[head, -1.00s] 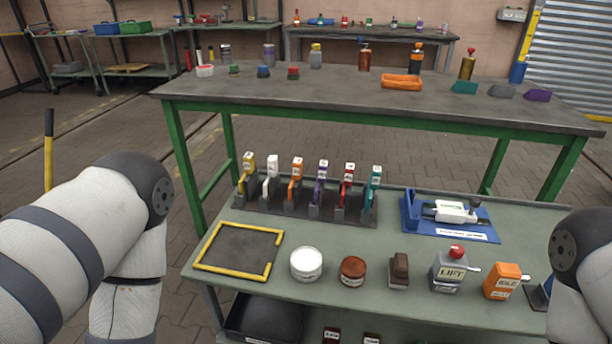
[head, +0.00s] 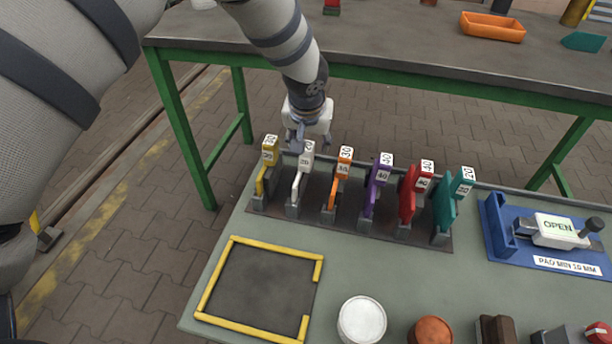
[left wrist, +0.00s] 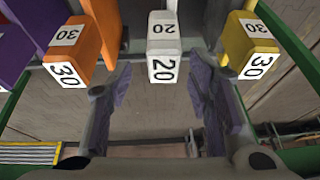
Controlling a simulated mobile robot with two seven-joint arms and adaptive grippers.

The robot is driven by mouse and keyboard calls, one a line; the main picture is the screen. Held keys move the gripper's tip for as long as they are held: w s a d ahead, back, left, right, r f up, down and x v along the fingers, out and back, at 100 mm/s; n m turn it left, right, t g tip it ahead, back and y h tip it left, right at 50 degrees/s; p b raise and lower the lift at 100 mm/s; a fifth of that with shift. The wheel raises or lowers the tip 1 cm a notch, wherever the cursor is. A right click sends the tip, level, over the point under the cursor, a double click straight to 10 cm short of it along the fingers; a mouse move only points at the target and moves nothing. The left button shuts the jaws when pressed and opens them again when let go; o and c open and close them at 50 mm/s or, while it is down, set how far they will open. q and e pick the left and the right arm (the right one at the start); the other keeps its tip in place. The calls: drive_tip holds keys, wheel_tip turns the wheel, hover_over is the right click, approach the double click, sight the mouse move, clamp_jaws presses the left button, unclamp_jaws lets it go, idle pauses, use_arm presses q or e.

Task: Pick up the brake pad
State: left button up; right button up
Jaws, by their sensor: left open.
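Several upright coloured pieces with number tags stand in a dark rack (head: 340,220); no tag names a brake pad. The white piece (head: 302,178) is tagged 20 and stands between the yellow piece (head: 267,172) and the orange piece (head: 339,180). My left gripper (head: 308,138) is just behind the top of the white piece. In the left wrist view, the open fingers of my left gripper (left wrist: 158,92) point towards the white piece (left wrist: 163,42), one to each side of it, with nothing held. My right gripper is out of view.
Purple (head: 377,185), red (head: 412,195) and teal (head: 450,205) pieces fill the rack's right part. A blue fixture (head: 500,228) reads OPEN and PAD MIN 10 MM. A yellow-edged square (head: 262,285) is empty. A brown block (head: 496,330) and white tub (head: 362,320) stand in front.

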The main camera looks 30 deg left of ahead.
sight(306, 172)
use_arm(q)
drive_tip(key=x, duration=0.2)
drive_tip(key=s+x, duration=0.1)
drive_tip(key=x, duration=0.2)
drive_tip(key=shift+f+b, duration=0.15)
drive_tip(key=shift+b, duration=0.15)
clamp_jaws()
drive_tip(key=shift+r, duration=0.2)
